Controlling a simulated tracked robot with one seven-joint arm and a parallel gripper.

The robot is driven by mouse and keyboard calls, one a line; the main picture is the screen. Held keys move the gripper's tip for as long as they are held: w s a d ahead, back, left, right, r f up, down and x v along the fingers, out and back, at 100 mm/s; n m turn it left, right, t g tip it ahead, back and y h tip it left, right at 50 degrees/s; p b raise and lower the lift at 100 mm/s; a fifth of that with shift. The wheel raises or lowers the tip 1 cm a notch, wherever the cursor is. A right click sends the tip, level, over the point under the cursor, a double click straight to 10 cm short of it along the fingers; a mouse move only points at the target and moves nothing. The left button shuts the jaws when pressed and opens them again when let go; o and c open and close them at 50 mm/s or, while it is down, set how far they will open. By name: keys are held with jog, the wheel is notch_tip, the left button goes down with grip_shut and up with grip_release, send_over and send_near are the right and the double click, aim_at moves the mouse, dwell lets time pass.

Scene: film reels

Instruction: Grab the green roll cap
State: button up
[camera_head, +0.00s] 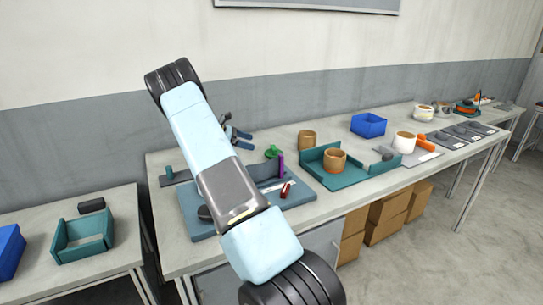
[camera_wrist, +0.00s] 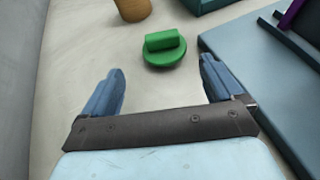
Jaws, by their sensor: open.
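The green roll cap (camera_wrist: 165,50) lies on the bench top, a round disc with a raised bar handle across its top. It also shows in the head view (camera_head: 272,152), near the back of the bench beside the blue-grey board. My gripper (camera_wrist: 161,82) is open and empty, its two blue fingers spread apart. In the wrist view the cap is ahead of the fingertips, roughly centred between them and not touched. In the head view my arm crosses the left part of the bench and the gripper (camera_head: 237,133) is partly hidden behind it.
A blue-grey board (camera_wrist: 262,75) lies close to the right finger, with a purple part (camera_wrist: 291,14) on it. A brown roll (camera_wrist: 133,9) stands beyond the cap, near a teal tray (camera_head: 368,179). A wall runs along the left in the wrist view. Bench around the cap is clear.

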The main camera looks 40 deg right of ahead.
aim_at(266, 153)
jog(key=shift+d+f, duration=0.35)
jog(key=shift+d, duration=0.15)
jog(key=x, duration=0.7)
jog(key=shift+s+d+f, duration=0.15)
jog(key=shift+s+d, duration=0.1)
jog(key=shift+s+r+x, duration=0.15)
jog(key=shift+x, duration=1.2)
jog(key=shift+s+r+x, duration=0.1)
jog(key=shift+x, duration=1.25)
jog(key=shift+c, duration=0.3)
jog(key=shift+a+r, duration=0.1)
jog(key=c, duration=0.6)
